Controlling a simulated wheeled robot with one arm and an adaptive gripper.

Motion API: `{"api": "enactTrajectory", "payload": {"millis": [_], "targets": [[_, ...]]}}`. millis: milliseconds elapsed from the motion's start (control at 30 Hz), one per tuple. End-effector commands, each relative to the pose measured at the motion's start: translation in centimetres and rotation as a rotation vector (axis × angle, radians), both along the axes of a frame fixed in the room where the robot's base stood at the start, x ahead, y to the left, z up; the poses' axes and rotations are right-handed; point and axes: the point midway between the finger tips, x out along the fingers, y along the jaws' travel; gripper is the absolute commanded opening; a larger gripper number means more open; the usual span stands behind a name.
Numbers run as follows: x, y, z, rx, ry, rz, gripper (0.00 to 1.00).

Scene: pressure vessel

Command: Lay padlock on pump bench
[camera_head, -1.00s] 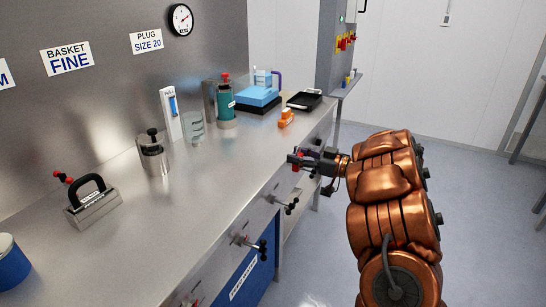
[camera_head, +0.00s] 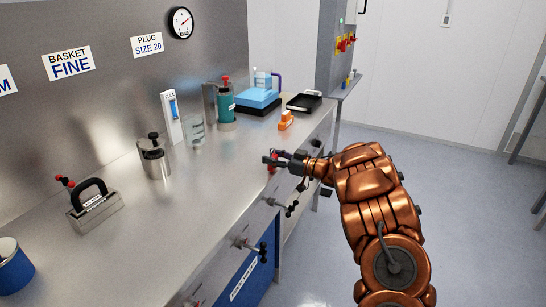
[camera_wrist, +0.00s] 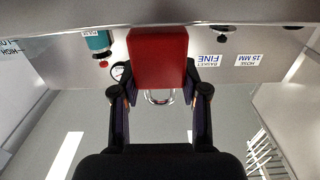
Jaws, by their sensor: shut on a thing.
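The red padlock (camera_wrist: 158,58) is held between the two fingers of my gripper (camera_wrist: 160,92) in the wrist view, its metal shackle showing just beyond its body. In the head view my gripper (camera_head: 277,160) is over the front edge of the long steel bench (camera_head: 190,215). The padlock shows there as a small red patch (camera_head: 271,168) below the fingertips, partly hidden by them. I cannot tell whether the padlock touches the bench top.
An orange item (camera_head: 285,121) and a black tray (camera_head: 304,102) are farther back on the bench. A steel canister (camera_head: 154,157) and a black-handled block (camera_head: 94,204) stand to the left. Dark-knobbed valves (camera_head: 290,207) jut from the bench front. Bare bench top lies left of my gripper.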

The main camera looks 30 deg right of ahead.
Motion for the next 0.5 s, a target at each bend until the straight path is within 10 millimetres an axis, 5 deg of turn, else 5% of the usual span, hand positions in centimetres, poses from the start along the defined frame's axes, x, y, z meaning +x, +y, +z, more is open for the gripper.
{"api": "enactTrajectory", "payload": {"millis": [500], "targets": [[-0.01, 0.02, -0.77, -0.003, -0.002, 0.001, 0.0]]}}
